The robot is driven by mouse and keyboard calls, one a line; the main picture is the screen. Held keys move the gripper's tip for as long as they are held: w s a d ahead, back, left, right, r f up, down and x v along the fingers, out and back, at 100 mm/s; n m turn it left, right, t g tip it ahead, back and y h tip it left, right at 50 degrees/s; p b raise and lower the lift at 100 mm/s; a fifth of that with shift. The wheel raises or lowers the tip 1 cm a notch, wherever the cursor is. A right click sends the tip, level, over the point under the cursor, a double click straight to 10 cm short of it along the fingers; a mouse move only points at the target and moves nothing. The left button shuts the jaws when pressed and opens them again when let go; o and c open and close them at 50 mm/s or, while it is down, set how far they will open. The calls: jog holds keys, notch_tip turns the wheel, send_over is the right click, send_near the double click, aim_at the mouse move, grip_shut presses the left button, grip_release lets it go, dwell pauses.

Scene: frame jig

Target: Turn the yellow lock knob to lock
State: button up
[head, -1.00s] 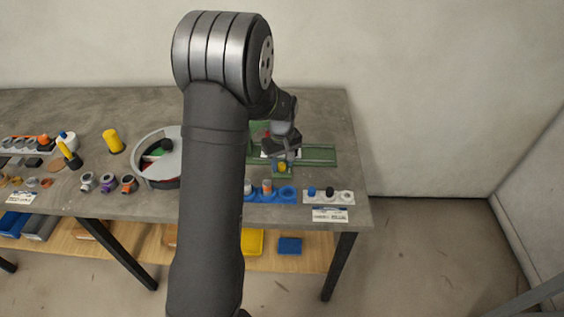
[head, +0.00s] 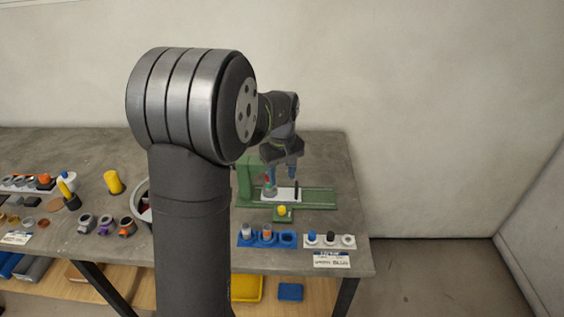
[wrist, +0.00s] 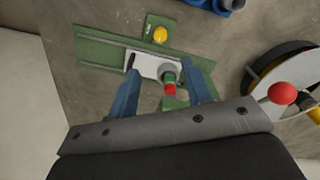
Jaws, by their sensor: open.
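The yellow lock knob (head: 282,211) sits on a small green block at the front of the green frame jig (head: 318,198). In the wrist view the knob (wrist: 160,34) shows beyond my fingertips, with nothing touching it. Its turned position is too small to tell. My gripper (head: 282,176) is open and empty above the jig, behind and higher than the knob. Its two blue fingers point down, spread apart in the wrist view (wrist: 162,76). A white plate (wrist: 147,65) lies in the jig, with a grey round part (wrist: 168,71) with green and red on it between the fingers in that view.
A blue holder (head: 250,241) and a white holder (head: 330,243) with small parts stand at the table's front edge. Bare table lies right of the jig.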

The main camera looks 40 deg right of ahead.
notch_tip(320, 180, up, 4)
send_over(282, 208)
jog(key=shift+s+a+r, duration=0.1)
jog(key=shift+r, duration=0.05)
dwell(0.6)
notch_tip(282, 208, down, 18)
jog(key=shift+r, duration=0.2)
dwell(0.3)
jog(key=shift+r, duration=0.15)
